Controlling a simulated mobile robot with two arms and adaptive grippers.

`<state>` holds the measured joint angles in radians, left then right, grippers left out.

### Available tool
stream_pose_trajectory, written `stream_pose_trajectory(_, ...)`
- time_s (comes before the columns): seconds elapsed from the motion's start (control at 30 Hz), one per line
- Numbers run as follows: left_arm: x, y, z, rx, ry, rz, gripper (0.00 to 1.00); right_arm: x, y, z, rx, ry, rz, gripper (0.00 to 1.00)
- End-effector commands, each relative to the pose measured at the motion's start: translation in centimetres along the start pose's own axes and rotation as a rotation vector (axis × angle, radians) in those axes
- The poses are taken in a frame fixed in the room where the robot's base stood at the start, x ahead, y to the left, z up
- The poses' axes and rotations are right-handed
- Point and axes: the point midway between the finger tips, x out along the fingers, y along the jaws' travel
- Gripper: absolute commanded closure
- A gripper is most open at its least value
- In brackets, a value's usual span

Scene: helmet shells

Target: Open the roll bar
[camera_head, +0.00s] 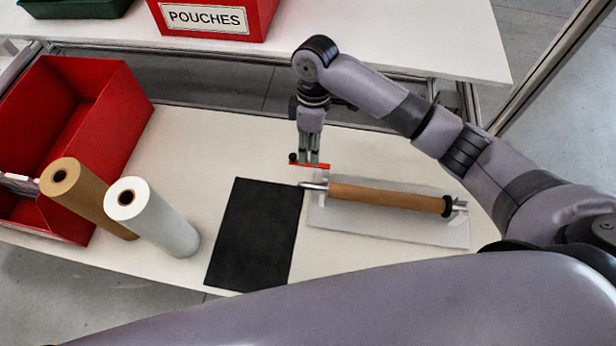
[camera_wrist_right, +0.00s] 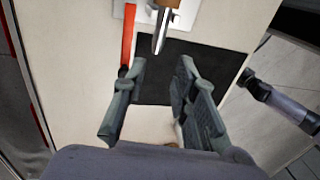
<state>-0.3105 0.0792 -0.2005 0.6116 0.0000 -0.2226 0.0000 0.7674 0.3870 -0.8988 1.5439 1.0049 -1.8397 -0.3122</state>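The roll bar is a thin red bar (camera_head: 312,166) with a black knob at its left end, at the left end of the roll holder. It also shows in the right wrist view as a red bar (camera_wrist_right: 128,38). A brown roll (camera_head: 385,197) lies on a silver rod above a pale base plate (camera_head: 420,233). My right gripper (camera_head: 313,161) points down at the red bar. In the wrist view my right gripper (camera_wrist_right: 158,68) is open, with a clear gap; the bar's dark end is beside the left finger. Contact cannot be told.
A black sheet (camera_head: 255,235) lies left of the holder. A brown roll (camera_head: 88,198) and a white roll (camera_head: 155,218) stand farther left beside a red bin (camera_head: 105,125). A shelf (camera_head: 400,45) above carries a red POUCHES bin (camera_head: 215,18). The table behind the sheet is clear.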

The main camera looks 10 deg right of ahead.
Motion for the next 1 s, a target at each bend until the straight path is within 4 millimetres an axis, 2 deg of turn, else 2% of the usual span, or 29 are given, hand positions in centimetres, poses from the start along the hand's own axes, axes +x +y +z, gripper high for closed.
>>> stream_pose_trajectory(0.03, 0.1, 0.0, -0.1, 0.0, 0.002, 0.0, 0.6, 1.4, -0.1, 0.1, 0.0, -0.003, -0.004, 0.74)
stream_pose_trajectory(0.2, 0.3, -0.1, -1.0, 0.0, 0.016, -0.002, 0.6, 5.1, -0.1, 0.0, 0.001, -0.002, -0.004, 0.74)
stream_pose_trajectory(0.33, 0.5, -0.3, -2.0, 0.0, 0.032, -0.003, 0.6, 7.8, -0.1, 0.0, 0.0, -0.002, -0.003, 0.74)
stream_pose_trajectory(0.5, 0.7, -0.3, -2.1, 0.0, 0.034, -0.004, 0.6, 10.5, 0.0, 0.0, 0.001, 0.0, -0.001, 0.74)
stream_pose_trajectory(0.7, 0.8, -0.2, -1.7, 0.0, 0.027, -0.003, 0.6, 12.0, 0.0, 0.0, -0.001, 0.001, 0.0, 0.74)
stream_pose_trajectory(1.0, 0.8, -0.2, -1.2, -0.001, 0.02, -0.002, 0.6, 12.2, 0.0, 0.0, -0.001, 0.001, 0.001, 0.74)
